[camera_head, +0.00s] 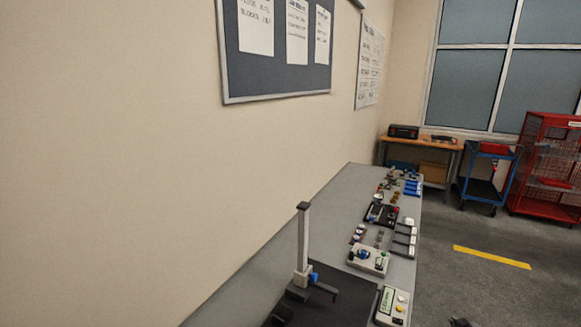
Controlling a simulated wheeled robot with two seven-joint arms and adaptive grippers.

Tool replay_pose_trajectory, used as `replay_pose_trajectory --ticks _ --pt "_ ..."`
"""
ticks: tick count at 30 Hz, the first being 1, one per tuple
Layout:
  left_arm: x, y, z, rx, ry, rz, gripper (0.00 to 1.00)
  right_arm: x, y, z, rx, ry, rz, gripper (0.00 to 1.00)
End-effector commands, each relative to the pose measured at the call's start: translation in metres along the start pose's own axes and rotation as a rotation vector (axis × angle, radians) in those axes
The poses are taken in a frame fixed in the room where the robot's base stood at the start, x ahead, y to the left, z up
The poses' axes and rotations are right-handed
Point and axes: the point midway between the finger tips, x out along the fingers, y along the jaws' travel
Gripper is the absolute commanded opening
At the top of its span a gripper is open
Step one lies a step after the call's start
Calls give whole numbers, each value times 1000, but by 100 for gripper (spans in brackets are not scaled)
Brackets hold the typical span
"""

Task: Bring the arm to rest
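No arm of mine shows clearly. A small dark shape (460,322) at the bottom edge, right of the bench, may be the tip of my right gripper; it is too cut off to tell its fingers. My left gripper is not in view. The measuring machine stands at the near end of the bench, with a pale upright column (304,238) and a dark plate (345,306) around its foot. A blue part and a thin dark arm show beside the foot. A control box with a green display (391,304) lies to its right.
The long grey bench (341,200) runs along the wall and carries several small parts and fixtures. A blue trolley (486,178), a red cage cart (545,165) and a wooden table (420,143) stand at the back. The floor right of the bench is clear, with a yellow stripe (491,257).

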Motion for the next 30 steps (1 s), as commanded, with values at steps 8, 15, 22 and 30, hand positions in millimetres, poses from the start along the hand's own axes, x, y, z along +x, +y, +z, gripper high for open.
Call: replay_pose_trajectory --ticks 8,15,22,30 --pt "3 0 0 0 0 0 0 7 -66 116 -126 -114 -28 0" --pt "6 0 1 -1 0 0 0 -5 -128 208 -172 -215 -80 0" --pt "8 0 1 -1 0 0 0 -30 -191 289 -190 -313 -142 0" --pt "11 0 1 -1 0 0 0 -74 -270 375 -171 -423 -225 0"
